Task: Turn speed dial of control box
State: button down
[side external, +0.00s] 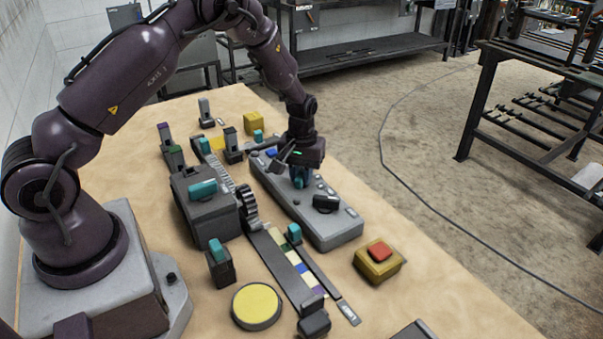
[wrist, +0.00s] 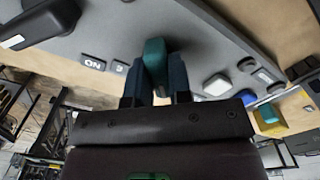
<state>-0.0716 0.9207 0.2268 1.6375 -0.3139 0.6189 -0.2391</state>
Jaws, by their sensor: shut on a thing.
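The control box (side external: 318,222) is a long grey panel lying on the table right of centre, with knobs and buttons on top. My gripper (side external: 300,181) is over its middle, pointing down. In the wrist view its two dark fingers (wrist: 157,84) are shut on a teal dial knob (wrist: 155,58), one finger on each side. The knob also shows in the side view (side external: 303,174), partly hidden by the gripper. A black knob (side external: 326,203) stands on the box nearer the camera, and it shows in the wrist view (wrist: 42,22) beside an "ON" label (wrist: 92,64).
A grey machine (side external: 208,207) with a gear stands left of the box. A striped rail (side external: 290,268) runs towards the front. A red button on a yellow base (side external: 378,260) and a yellow disc (side external: 256,305) sit in front. A yellow block (side external: 254,122) is behind.

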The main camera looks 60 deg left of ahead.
aim_at(301, 173)
jog(key=shift+r+n, duration=0.1)
jog(key=shift+n, duration=0.4)
jog(key=c, duration=1)
grip_release()
jog(key=shift+c, duration=0.2)
notch_tip(301, 173, up, 13)
jog(key=s+d+r+m+t, duration=0.2)
jog(key=s+d+r+m, duration=0.2)
jog(key=s+r, duration=0.4)
jog(key=s+d+r+m+t, duration=0.3)
jog(key=s+r, duration=0.6)
jog(key=s, duration=0.6)
jog(key=d+m, duration=0.2)
jog(key=d, duration=0.1)
jog(key=shift+s+d+t, duration=0.25)
jog(key=shift+s+t, duration=0.05)
